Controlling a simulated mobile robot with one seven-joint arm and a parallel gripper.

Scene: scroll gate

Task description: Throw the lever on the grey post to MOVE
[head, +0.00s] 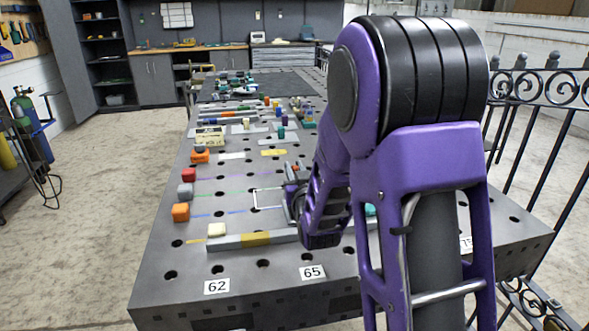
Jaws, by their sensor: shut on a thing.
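My gripper (287,196) is low over the steel table, left of my purple and black arm. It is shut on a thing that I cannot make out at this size. A small orange part (295,168) shows just beyond it, and a thin white square outline (265,198) is directly left of it. I cannot pick out the grey post, its lever or a MOVE mark in the head view. My arm hides much of the table's right side.
A black scroll-topped gate (545,90) stands right. Open floor (90,230) lies left.

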